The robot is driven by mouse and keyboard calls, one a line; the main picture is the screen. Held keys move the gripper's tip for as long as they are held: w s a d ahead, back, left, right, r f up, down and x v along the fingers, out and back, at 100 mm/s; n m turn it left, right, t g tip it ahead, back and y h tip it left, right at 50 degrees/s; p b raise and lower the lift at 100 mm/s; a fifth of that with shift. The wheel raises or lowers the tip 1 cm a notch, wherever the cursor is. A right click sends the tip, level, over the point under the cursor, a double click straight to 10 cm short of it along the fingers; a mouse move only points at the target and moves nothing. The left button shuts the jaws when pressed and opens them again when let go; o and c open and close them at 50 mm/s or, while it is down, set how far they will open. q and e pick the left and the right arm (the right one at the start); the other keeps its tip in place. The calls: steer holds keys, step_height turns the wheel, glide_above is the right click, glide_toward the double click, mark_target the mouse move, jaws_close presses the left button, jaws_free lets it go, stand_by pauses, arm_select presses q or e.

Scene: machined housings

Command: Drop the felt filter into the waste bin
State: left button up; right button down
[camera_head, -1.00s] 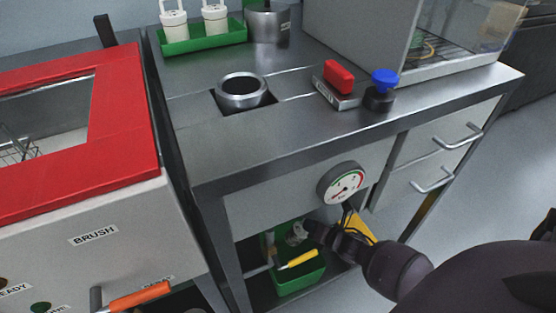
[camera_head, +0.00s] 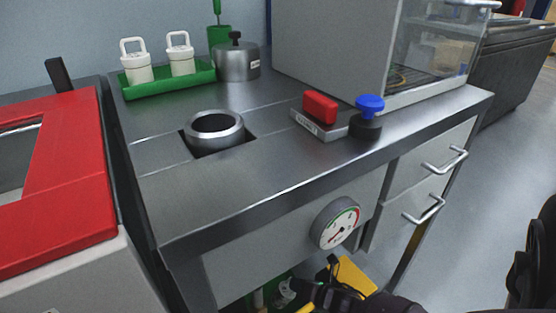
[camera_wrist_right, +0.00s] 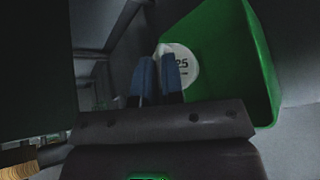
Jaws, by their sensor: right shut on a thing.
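My right gripper (camera_head: 296,291) reaches under the bench at the bottom of the head view. The wrist view shows its two blue fingertips (camera_wrist_right: 160,74) close together. A white round piece marked "25" (camera_wrist_right: 187,70), which looks to be the felt filter, shows at the fingertips; the fingers hide part of it. A small pale piece (camera_head: 283,290) shows beside the gripper in the head view. A green bin (camera_wrist_right: 235,50) is around and behind the disc in the wrist view; I cannot tell whether it is the waste bin. My left gripper is not in view.
The bench (camera_head: 270,180) overhangs the gripper, with a gauge (camera_head: 336,222) on its front. On top are a metal ring (camera_head: 215,130), a red-topped block (camera_head: 320,108), a blue knob (camera_head: 369,104) and a green tray (camera_head: 168,80). Drawer handles (camera_head: 423,209) stick out at the right.

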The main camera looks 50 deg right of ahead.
steer(key=c, duration=1.2)
jaws_free()
steer(key=shift+o, duration=0.2)
arm_select(q)
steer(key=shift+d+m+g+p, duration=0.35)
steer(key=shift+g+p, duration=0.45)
steer(key=shift+p, duration=0.95)
arm_select(e)
steer(key=v, duration=1.1)
steer(key=shift+w, duration=0.1)
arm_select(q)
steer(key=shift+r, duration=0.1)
